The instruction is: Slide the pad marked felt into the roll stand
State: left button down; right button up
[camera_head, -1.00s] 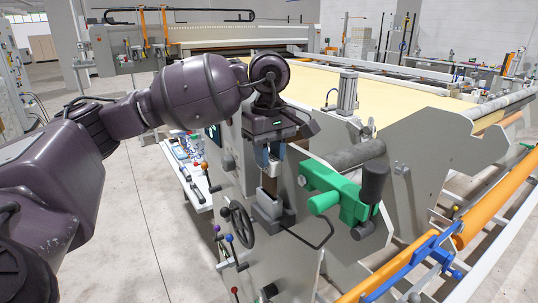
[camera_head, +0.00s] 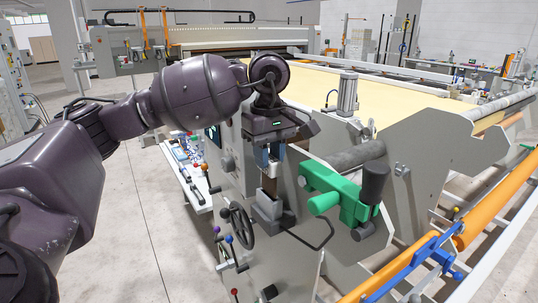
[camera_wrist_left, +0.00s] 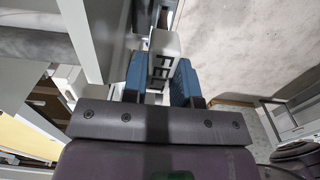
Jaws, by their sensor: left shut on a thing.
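My left gripper (camera_head: 270,162) points down beside the grey machine side, its blue fingers shut on the felt pad (camera_head: 269,184). In the left wrist view the felt pad (camera_wrist_left: 165,43) shows a pale face with dark letters reading "FEL", the last part covered, between the fingers of the left gripper (camera_wrist_left: 163,80). A small grey box-like holder (camera_head: 268,207), perhaps the roll stand, is directly below the pad. I cannot tell how far the pad is inside it. My right gripper is not in view.
A green clamp (camera_head: 335,193) with a black knob sticks out just right of the holder. An orange roller (camera_head: 490,205) lies at the right. Floor at the left is clear.

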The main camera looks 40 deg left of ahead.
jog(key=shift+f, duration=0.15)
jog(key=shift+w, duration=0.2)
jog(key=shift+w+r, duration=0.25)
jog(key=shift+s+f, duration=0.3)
pick_arm(q)
jog(key=shift+f, duration=0.1)
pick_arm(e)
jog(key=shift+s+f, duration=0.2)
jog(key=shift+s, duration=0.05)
pick_arm(q)
jog(key=shift+f+b, duration=0.2)
jog(key=shift+b, duration=0.15)
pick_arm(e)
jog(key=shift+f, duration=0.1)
pick_arm(q)
jog(key=shift+f, duration=0.4)
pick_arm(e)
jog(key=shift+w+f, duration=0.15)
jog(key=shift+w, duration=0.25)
